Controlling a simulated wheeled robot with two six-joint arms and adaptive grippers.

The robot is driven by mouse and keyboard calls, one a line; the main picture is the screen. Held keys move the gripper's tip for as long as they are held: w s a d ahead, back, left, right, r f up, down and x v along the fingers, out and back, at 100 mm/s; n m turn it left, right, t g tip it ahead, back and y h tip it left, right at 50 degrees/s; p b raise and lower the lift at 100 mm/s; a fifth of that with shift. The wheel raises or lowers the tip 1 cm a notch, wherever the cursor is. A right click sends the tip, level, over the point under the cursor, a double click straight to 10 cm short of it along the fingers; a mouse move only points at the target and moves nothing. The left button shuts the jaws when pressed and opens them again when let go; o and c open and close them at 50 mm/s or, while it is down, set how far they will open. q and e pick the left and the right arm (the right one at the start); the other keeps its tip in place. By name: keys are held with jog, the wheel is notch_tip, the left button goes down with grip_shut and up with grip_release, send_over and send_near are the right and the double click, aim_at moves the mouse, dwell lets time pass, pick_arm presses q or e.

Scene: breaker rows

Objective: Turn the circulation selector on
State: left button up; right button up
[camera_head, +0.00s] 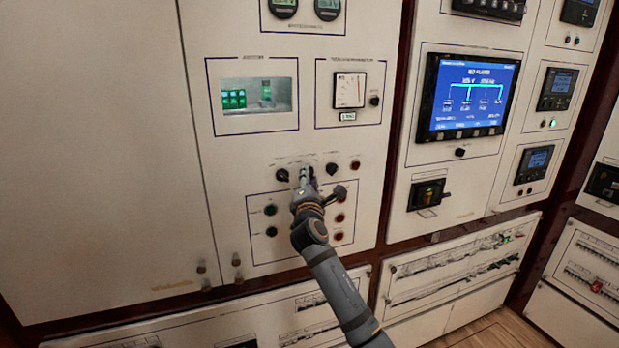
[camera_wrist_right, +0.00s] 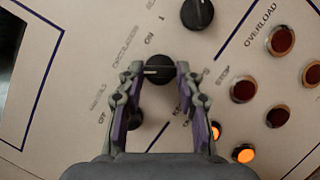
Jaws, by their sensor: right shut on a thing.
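The circulation selector (camera_wrist_right: 160,70) is a round black knob on the cream panel, with a "CIRCULATION" label beside it in the right wrist view. Its white mark lies nearly level and points left in that view. My right gripper (camera_wrist_right: 153,76) is shut on the knob, one finger on each side of it. In the head view my right gripper (camera_head: 307,176) reaches up to the panel and hides most of the selector. "ON" and "OFF" labels show near the knob in the wrist view. My left gripper is not in view.
Another black knob (camera_wrist_right: 197,14) sits above the selector in the wrist view, and a dark knob (camera_wrist_right: 135,121) is partly hidden behind a finger. Red buttons (camera_wrist_right: 243,90) and a lit orange lamp (camera_wrist_right: 243,153) are at right. A blue screen (camera_head: 468,97) is on the neighbouring cabinet.

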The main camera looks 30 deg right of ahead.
jog(key=shift+r+m+g+y+p, duration=0.2)
jog(key=shift+m+g+y+p, duration=0.5)
jog(key=shift+m+p, duration=1.15)
jog(key=shift+r+m+g+y+p, duration=0.2)
jog(key=shift+m+g+y+p, duration=0.5)
jog(key=shift+m, duration=2.05)
jog(key=shift+r+m+g+y+p, duration=0.2)
jog(key=shift+m+g+y+p, duration=0.45)
jog(key=shift+m+p, duration=1.35)
jog(key=shift+m+b, duration=0.3)
jog(key=shift+m, duration=0.1)
jog(key=o, duration=1.1)
jog(key=shift+d, duration=0.1)
jog(key=shift+o, duration=0.2)
jog(key=v, duration=1.2)
